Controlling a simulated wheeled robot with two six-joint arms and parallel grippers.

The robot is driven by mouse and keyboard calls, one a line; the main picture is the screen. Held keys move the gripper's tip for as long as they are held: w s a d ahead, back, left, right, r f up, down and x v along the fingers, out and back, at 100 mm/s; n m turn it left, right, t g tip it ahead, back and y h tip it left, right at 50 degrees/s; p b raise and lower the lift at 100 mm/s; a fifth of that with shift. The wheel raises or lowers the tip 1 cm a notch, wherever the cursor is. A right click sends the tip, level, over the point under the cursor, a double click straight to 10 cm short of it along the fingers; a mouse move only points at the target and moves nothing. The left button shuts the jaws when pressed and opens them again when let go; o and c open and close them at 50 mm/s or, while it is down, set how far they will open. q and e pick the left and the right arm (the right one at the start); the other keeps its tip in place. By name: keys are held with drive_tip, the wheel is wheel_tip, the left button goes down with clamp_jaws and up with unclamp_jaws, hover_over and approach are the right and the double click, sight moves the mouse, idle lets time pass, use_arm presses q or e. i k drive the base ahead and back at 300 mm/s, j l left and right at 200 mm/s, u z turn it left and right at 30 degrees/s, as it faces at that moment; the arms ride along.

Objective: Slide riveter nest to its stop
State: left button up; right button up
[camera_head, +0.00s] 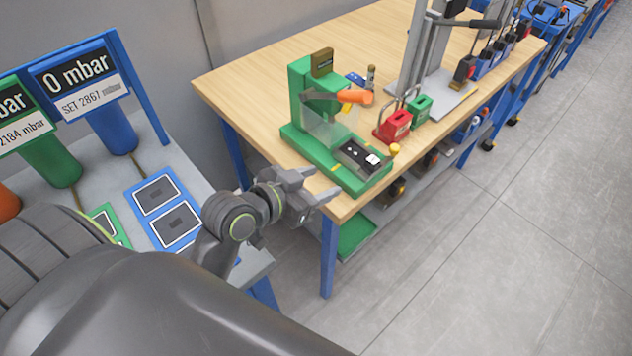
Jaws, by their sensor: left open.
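The riveter (299,84) is a green machine on the wooden bench, with an orange lever (355,97) and a clear guard on its front. Its nest (358,154) is a dark block holding a small dark and white part, at the front end of the green base. A yellow knob (395,149) is at the nest's right side. My left gripper (322,182) is open and empty, just left of the base's front end, with its fingers pointing toward it. I cannot tell whether it touches the base. My right gripper is out of view.
Red (394,125) and green (419,109) blocks stand right of the riveter, before a tall grey press frame (428,60). A grey stand (185,160) with blue and green mats and pressure displays is at left. Bare wood lies behind the riveter; open floor lies at right.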

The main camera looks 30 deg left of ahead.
sight(394, 149)
drive_tip(key=k+l, duration=0.3)
drive_tip(key=k, duration=0.15)
drive_tip(key=k+l, duration=0.35)
drive_tip(key=k, duration=0.1)
